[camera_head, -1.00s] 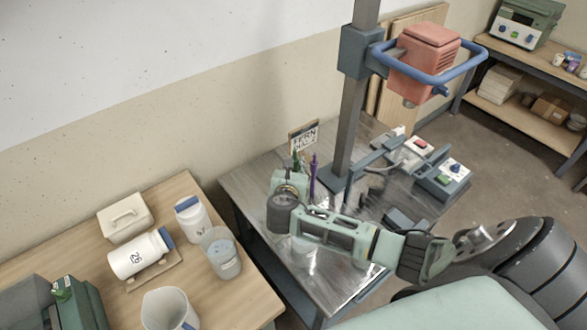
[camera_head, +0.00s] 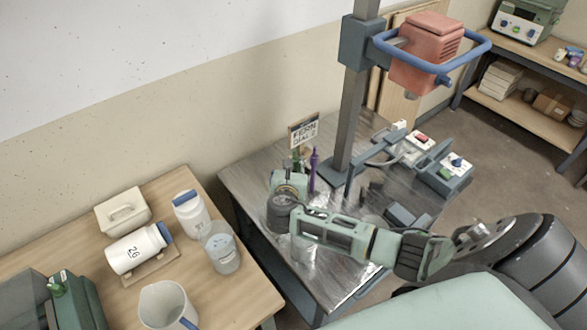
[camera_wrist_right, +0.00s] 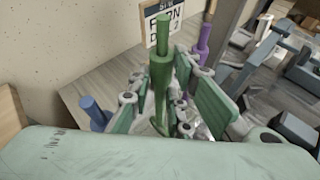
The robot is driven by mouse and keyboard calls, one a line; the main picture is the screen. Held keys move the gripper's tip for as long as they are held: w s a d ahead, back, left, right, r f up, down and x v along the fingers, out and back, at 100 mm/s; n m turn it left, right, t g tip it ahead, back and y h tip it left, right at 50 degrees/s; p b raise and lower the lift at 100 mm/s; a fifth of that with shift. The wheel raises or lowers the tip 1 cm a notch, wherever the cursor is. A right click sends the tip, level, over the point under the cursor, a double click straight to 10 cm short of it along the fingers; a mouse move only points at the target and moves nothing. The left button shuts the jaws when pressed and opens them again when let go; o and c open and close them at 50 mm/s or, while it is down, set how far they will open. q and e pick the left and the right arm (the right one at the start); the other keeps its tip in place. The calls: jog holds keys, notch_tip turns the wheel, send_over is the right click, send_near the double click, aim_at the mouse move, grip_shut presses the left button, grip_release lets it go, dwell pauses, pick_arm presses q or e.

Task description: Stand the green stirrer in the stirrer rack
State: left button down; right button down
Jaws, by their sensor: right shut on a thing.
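The green stirrer (camera_wrist_right: 160,75) stands roughly upright between the fingers of my right gripper (camera_wrist_right: 172,108) in the right wrist view. The gripper is shut on it. In the head view the right gripper (camera_head: 291,183) is over the metal table near the sign, and only a bit of green shows there. A purple stirrer (camera_wrist_right: 203,42) stands to the right of the green one, and a blue stirrer (camera_wrist_right: 93,112) to the left. The stirrer rack is hidden behind my gripper and wrist; I cannot tell whether the green stirrer's lower end is in it. My left gripper is not in view.
A small sign (camera_head: 304,130) stands behind the stirrers. A grey post (camera_head: 352,110) with a red motor head (camera_head: 425,55) and blue guard rises to the right. A wooden table (camera_head: 240,290) at left holds jars, a bucket and a jug.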

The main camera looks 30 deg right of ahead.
jog(key=shift+f+b, duration=0.85)
jog(key=shift+f, duration=0.7)
jog(key=c, duration=1.5)
grip_release()
jog(key=shift+c, duration=0.2)
jog(key=shift+s, duration=0.1)
